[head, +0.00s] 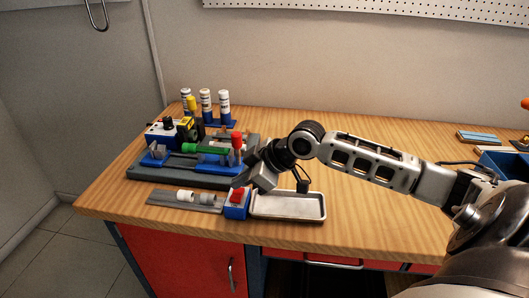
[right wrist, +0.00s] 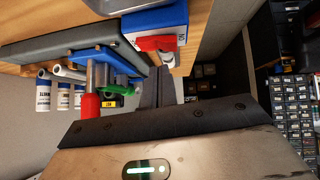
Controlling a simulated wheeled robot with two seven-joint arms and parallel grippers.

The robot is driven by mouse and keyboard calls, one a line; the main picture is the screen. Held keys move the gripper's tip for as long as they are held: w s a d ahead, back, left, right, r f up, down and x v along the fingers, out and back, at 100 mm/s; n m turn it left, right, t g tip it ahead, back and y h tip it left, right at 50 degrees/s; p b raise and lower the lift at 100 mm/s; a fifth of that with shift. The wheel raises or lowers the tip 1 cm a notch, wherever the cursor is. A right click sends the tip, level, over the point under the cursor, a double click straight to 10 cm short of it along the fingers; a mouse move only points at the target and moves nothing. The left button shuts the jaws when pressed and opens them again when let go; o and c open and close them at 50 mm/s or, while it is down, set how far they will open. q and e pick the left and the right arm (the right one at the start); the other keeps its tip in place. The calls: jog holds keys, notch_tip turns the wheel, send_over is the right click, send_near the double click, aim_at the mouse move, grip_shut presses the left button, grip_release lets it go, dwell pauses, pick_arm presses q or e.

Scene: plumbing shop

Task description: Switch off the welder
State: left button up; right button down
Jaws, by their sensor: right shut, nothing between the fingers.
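The welder (head: 140,178) sits at the left of the bench, a dark grey base with blue blocks, a green handle and a red-topped post. In front of it is a blue switch box (head: 236,211) with a red switch (head: 238,196). The box (right wrist: 178,14) and red switch (right wrist: 155,43) also show in the right wrist view. My right gripper (head: 243,181) is shut and empty, its fingertips close to the red switch, just above or behind it. Whether they touch, and the switch's position, I cannot tell. My left gripper is not in view.
A metal tray (head: 290,217) lies right of the switch box. A grey strip with pipe fittings (head: 165,199) lies to its left. Several white bottles (head: 224,103) stand behind the welder. A blue bin (head: 500,163) is at the far right. The bench's middle back is clear.

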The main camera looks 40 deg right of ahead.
pick_arm(q)
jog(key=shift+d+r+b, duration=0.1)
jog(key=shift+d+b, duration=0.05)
jog(key=shift+b, duration=0.45)
pick_arm(e)
jog(key=w+d+r+v, duration=0.1)
jog(key=w+v, duration=0.1)
jog(key=v, duration=0.9)
jog(key=shift+r, duration=0.35)
